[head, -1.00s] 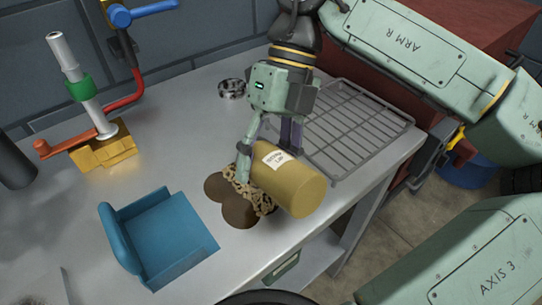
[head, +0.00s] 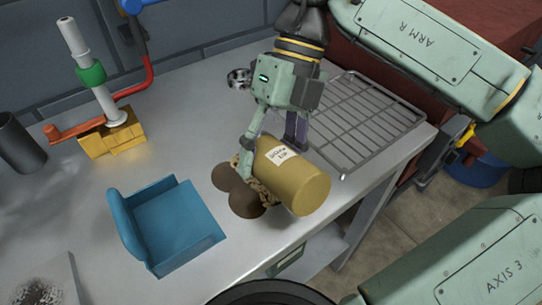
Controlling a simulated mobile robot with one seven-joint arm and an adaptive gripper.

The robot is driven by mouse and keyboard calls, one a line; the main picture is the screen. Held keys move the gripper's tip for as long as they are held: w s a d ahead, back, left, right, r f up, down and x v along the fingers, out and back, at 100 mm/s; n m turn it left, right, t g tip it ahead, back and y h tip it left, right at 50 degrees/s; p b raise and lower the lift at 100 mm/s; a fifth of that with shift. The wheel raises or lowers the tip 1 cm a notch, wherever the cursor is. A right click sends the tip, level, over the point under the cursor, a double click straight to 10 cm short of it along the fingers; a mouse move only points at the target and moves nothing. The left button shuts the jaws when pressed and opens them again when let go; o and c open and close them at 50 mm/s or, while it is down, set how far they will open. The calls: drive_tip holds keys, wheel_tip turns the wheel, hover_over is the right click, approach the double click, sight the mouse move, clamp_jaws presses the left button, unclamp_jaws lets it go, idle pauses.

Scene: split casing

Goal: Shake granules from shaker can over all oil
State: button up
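My gripper (head: 270,148) is shut on a yellow shaker can (head: 300,183) with a white label, held tilted on its side over the table. Dark brown oil (head: 246,203) lies on the table as joined round patches, just left of and below the can. Tan granules (head: 262,191) show on part of the oil beside the can. The left and lower parts of the oil look bare. The can and gripper hide the right part of the oil, so I cannot tell how far the granules reach there.
A blue dustpan-like scoop (head: 180,226) stands left of the oil. A wire rack (head: 365,120) lies to the right. A valve with pipe on a brass block (head: 115,138) and a dark cylinder (head: 18,145) stand at the back left. The table's front edge is close to the oil.

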drive_tip(key=shift+s+d, duration=0.25)
drive_tip(key=shift+s, duration=0.1)
drive_tip(key=shift+w+a, duration=0.35)
drive_tip(key=shift+w, duration=0.15)
drive_tip(key=shift+s+a, duration=0.1)
idle(0.3)
drive_tip(key=shift+s+a, duration=0.75)
drive_tip(key=shift+a, duration=0.25)
drive_tip(key=shift+s+d, duration=0.1)
